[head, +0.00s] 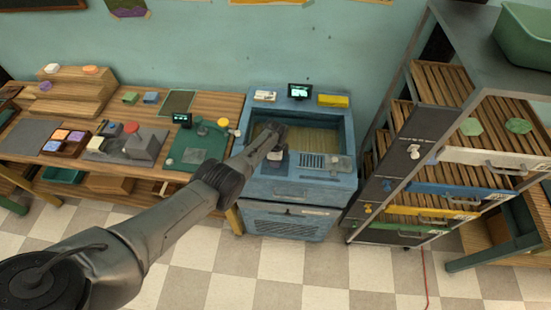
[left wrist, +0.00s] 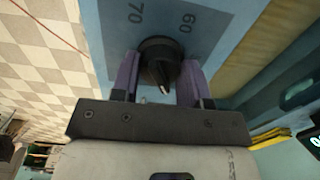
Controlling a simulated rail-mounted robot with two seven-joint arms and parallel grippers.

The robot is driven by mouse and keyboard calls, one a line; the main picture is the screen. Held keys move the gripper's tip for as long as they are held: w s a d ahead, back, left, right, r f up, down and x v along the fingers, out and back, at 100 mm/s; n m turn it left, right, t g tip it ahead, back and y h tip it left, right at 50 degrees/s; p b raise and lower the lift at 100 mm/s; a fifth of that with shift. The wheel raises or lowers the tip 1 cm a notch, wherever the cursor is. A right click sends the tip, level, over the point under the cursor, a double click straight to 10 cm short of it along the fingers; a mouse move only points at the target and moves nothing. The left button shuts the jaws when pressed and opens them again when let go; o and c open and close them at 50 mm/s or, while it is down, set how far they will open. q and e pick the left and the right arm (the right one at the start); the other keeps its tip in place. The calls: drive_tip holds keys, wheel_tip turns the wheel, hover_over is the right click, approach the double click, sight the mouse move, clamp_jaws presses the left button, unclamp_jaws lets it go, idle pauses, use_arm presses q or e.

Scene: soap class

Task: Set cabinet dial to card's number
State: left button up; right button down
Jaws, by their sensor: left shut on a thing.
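The blue cabinet (head: 302,183) stands in the middle of the head view, with an open tray-like top. My left gripper (head: 276,150) reaches its left front corner. In the left wrist view, its purple fingers (left wrist: 158,80) are shut on the black dial (left wrist: 160,60), one on each side. A pale mark shows on the dial's near side. The printed numbers 70 and 60 show above the dial; the rest of the scale is hidden. In the head view my gripper hides the dial. No card with a readable number can be made out. My right gripper is not in view.
A small dark display (head: 299,90) and a yellow block (head: 333,100) sit on the cabinet's back rim. A wooden workbench (head: 226,104) with several items stands left. A drawer rack (head: 400,170) stands close on the right. The tiled floor (head: 300,262) in front is clear.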

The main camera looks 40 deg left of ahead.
use_arm(q)
drive_tip(key=m, duration=0.5)
drive_tip(key=shift+m, duration=0.3)
drive_tip(key=m+b, duration=0.1)
drive_tip(key=m, duration=0.4)
drive_tip(key=shift+m, duration=0.7)
drive_tip(key=o, duration=0.9)
